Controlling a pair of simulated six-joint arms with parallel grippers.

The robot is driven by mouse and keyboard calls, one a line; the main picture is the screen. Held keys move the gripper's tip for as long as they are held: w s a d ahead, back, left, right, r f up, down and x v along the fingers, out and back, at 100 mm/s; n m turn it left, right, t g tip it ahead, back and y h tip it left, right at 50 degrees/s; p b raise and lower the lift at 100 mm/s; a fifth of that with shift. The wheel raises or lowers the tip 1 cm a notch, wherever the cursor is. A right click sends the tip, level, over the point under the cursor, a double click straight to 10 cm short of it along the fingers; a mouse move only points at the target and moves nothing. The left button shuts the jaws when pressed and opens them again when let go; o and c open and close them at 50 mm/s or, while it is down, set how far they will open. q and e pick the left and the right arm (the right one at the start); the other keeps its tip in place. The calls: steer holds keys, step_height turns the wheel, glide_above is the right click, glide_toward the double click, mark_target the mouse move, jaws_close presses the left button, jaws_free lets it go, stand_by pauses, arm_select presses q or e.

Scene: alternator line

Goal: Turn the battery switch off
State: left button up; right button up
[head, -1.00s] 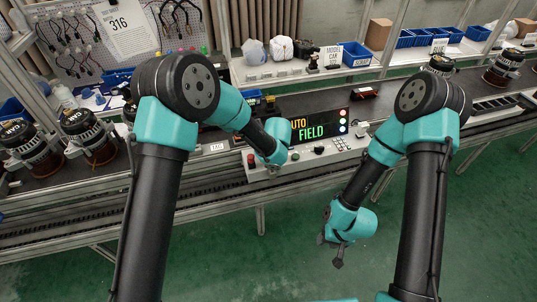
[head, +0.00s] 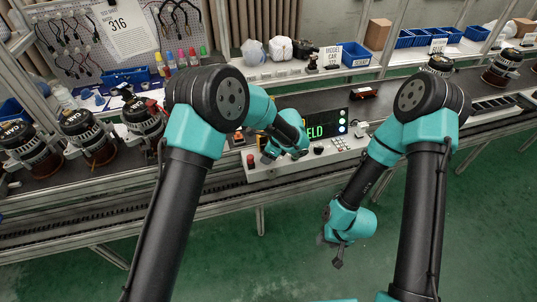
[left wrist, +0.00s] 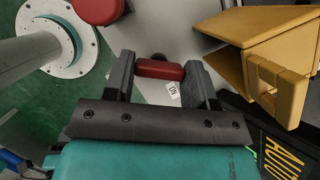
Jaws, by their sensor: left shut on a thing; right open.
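The battery switch's red handle (left wrist: 160,69) sits between the fingers of my left gripper (left wrist: 162,82) in the left wrist view. The gripper is shut on it. A small white label reading "ON" (left wrist: 173,89) lies beside the handle. In the head view my left gripper (head: 268,158) is down at the left part of the grey control panel (head: 290,170); the switch itself is hidden there by my arm. My right gripper (head: 332,252) hangs open and empty over the green floor, in front of the conveyor.
A yellow bracket-like part (left wrist: 265,45) stands close to the right of my left fingers. A red round button (left wrist: 98,8) is at the upper left. Alternators (head: 88,137) line the conveyor at left. The floor at front is clear.

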arm_select(q)
steer(key=shift+n+g, duration=0.3)
steer(key=shift+n, duration=0.2)
steer(key=o, duration=0.9)
steer(key=shift+o, duration=0.2)
